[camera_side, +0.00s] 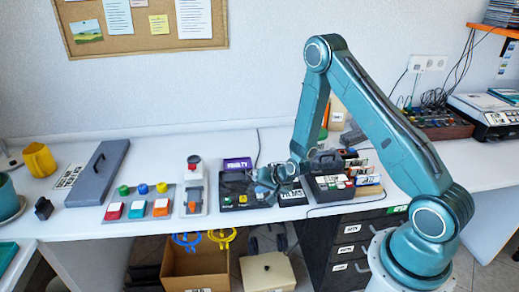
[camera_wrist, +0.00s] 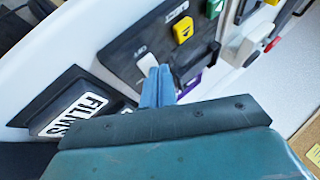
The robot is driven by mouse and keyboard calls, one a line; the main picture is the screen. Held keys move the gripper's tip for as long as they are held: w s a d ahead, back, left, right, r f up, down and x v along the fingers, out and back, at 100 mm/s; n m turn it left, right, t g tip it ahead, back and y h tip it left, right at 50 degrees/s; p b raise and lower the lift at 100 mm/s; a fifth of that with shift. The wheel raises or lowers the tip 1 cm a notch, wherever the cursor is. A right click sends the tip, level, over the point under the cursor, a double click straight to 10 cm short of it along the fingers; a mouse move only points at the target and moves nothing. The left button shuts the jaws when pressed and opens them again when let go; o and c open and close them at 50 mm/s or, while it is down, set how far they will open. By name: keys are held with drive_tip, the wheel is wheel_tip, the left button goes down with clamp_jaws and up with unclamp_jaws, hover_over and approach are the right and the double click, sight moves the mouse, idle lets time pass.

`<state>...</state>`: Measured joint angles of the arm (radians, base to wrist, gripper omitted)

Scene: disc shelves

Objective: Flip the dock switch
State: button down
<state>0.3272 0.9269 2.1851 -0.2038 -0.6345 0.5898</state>
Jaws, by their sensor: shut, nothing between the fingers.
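The dock is a dark panel (camera_side: 232,181) with a yellow button, on the white desk; it also shows in the wrist view (camera_wrist: 122,47). A white switch lever (camera_wrist: 147,63) stands on it beside small white lettering. My gripper (camera_side: 264,184) is low over the right part of the dock and hides some of it. In the wrist view its blue fingers (camera_wrist: 158,84) are together and empty, with their tips right by the lever. I cannot tell whether they touch it.
A black case marked FILMS (camera_wrist: 72,108) lies next to the dock. A purple FAULTY bin (camera_side: 237,164) stands behind it. A grey unit with a red knob (camera_side: 194,185) is to the left, and a black disc tray (camera_side: 328,188) to the right.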

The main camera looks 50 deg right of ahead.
drive_tip(key=shift+r, duration=0.15)
drive_tip(key=shift+d+r, duration=0.1)
drive_tip(key=shift+r, duration=0.45)
drive_tip(key=shift+w+d+r, duration=0.15)
drive_tip(key=shift+r, duration=1.1)
drive_tip(key=shift+w+d+r, duration=0.1)
drive_tip(key=shift+w+r, duration=0.05)
drive_tip(key=shift+r, duration=1.1)
